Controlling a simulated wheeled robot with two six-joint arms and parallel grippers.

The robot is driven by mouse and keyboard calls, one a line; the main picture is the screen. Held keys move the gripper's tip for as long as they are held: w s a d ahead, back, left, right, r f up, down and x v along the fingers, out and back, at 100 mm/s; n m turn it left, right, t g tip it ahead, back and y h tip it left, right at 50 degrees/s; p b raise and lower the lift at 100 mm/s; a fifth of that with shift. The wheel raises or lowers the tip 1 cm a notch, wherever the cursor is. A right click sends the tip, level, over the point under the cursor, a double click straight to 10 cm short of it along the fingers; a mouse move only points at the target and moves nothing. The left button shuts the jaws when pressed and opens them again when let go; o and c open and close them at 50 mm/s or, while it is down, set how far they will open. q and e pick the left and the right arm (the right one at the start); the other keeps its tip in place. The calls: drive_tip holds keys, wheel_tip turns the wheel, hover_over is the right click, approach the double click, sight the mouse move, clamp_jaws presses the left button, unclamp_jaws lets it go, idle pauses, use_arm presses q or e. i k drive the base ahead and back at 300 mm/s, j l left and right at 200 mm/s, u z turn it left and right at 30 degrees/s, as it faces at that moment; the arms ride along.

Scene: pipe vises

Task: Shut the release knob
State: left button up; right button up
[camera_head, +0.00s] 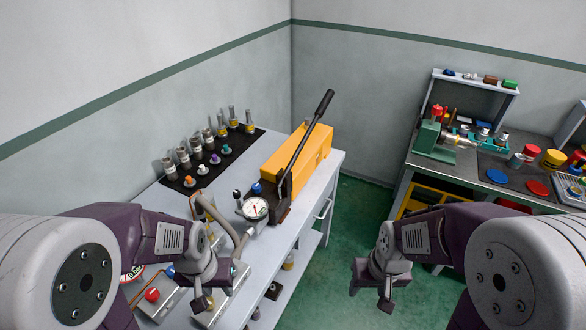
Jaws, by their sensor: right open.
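A yellow hand pump (290,155) with a long black lever (308,128) stands on the left workbench. A round dial gauge (256,208) sits at its near end, and a small blue knob (256,188) shows just above the gauge. I cannot tell for sure which knob is the release knob. My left gripper (207,290) is over the bench's near part, nearer to me than the pump and apart from the gauge; its jaw opening is unclear. My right gripper (373,293) is open and empty over the green floor, right of the bench.
A black mat (232,160) with several metal fittings and coloured caps lies left of the pump. A red knob (152,294) shows near my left arm. A second bench (400,190) with a green vise (434,138) stands at the right. Green floor (350,225) separates the benches.

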sight(256, 188)
drive_tip(key=i+l+u, duration=0.1)
drive_tip(key=i+l, duration=0.6)
